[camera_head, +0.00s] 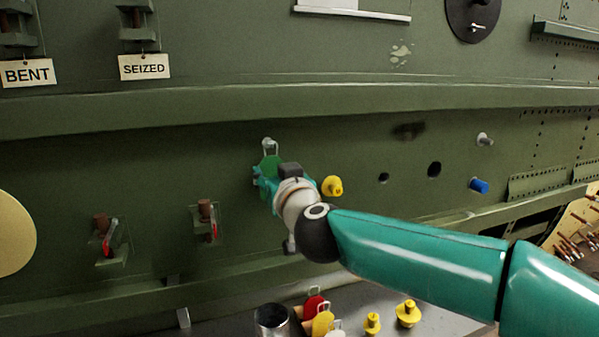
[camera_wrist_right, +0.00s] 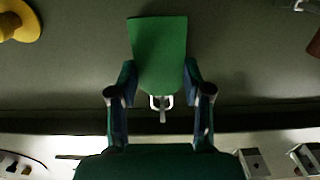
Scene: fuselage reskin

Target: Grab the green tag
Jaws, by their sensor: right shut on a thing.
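The green tag (camera_head: 270,164) is up against the green fuselage panel (camera_head: 370,140), just below a small metal hook (camera_head: 268,145). In the right wrist view the green tag (camera_wrist_right: 158,58) stands between the two fingers, with a white wire loop at one end. My right gripper (camera_head: 266,180) is shut on the tag, and its fingers (camera_wrist_right: 158,82) press on both of its sides. I cannot tell whether the loop is still around the hook. My left gripper is not in view.
A yellow knob (camera_head: 332,186) sits right of my gripper, and a blue plug (camera_head: 479,186) is further right. Two red-marked clamps (camera_head: 107,240) are at the lower left. A shelf below holds a metal cup (camera_head: 271,320), a red tag (camera_head: 314,304) and yellow parts (camera_head: 408,313).

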